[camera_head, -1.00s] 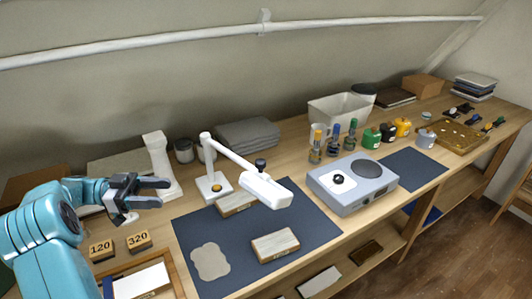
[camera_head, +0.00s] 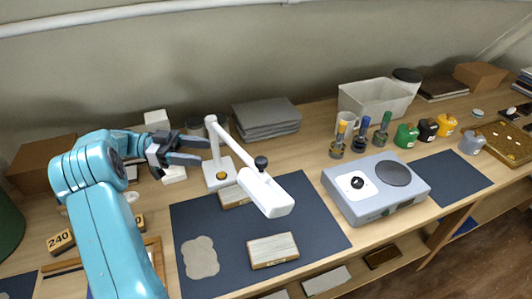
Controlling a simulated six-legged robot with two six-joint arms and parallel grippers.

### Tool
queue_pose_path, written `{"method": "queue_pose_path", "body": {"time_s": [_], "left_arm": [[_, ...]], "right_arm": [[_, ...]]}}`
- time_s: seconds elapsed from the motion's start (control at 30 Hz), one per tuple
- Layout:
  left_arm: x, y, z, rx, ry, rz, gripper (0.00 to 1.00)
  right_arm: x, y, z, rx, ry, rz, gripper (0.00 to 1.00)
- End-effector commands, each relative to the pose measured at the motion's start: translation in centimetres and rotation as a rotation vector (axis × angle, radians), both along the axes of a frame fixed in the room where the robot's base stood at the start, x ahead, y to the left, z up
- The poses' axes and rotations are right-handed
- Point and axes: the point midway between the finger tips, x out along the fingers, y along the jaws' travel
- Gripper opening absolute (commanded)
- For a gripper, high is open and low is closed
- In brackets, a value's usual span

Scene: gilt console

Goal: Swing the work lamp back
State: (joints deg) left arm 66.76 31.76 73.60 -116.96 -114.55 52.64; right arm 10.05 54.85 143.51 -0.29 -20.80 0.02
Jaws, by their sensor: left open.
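The white work lamp stands on a square base (camera_head: 219,174) at the back of the dark blue mat (camera_head: 312,222). Its arm slants down to the right, and its white lamp head (camera_head: 266,194) hangs over the mat. A dark knob (camera_head: 261,162) sits on the joint by the head. My left gripper (camera_head: 207,151) is open, its fingers pointing right, close to the lamp's upright post. I cannot tell whether a finger touches the post. My right gripper is not in view.
A wooden block (camera_head: 273,250) and a pale flat patch (camera_head: 200,257) lie on the mat, with another block (camera_head: 233,196) beside the lamp base. A grey device with a round plate (camera_head: 375,190) stands to the right. Grey stacked sheets (camera_head: 266,118) lie behind.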

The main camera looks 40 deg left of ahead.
Motion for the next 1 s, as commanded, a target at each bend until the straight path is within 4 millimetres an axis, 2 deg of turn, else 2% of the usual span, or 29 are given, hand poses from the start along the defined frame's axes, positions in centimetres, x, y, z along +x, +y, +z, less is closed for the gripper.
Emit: {"method": "queue_pose_path", "body": {"time_s": [0.2,0.3,0.7,1.0], "left_arm": [[0.7,-2.2,-0.2,0.0,-0.001,-0.003,0.57],[1.8,-4.1,0.4,-0.003,-0.001,-0.004,0.57],[6.8,-11.4,0.3,-0.001,-0.001,-0.003,0.57],[8.5,-13.4,0.1,0.001,-0.001,0.0,0.57]], "right_arm": [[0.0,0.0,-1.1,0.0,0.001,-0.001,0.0],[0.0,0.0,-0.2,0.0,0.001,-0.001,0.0],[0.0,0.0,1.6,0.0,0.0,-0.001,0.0],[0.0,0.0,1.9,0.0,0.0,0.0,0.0]]}}
